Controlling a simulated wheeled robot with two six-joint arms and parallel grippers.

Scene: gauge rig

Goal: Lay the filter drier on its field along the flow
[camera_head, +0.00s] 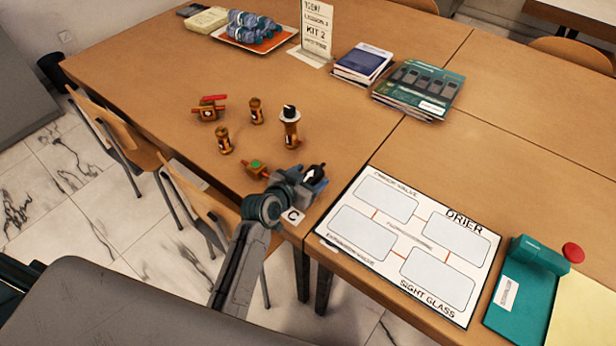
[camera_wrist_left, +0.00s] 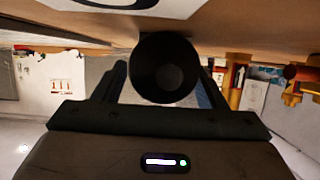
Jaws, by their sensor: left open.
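The filter drier looks to be the black cylinder (camera_head: 315,174) with a white arrow, at the table's near edge left of the board. In the left wrist view its round dark end (camera_wrist_left: 166,68) fills the space between the fingers. My left gripper (camera_head: 312,183) is open with its fingers on either side of it; whether they touch it I cannot tell. The white board (camera_head: 393,235) has outlined fields joined by red lines. The field labelled DRIER (camera_head: 455,240) is at its upper right and is empty. My right gripper is not in view.
A brass part with a green top (camera_head: 257,168) lies just left of my gripper. Several brass fittings (camera_head: 290,125) stand farther back. Brochures (camera_head: 418,88) and a sign (camera_head: 317,30) are behind.

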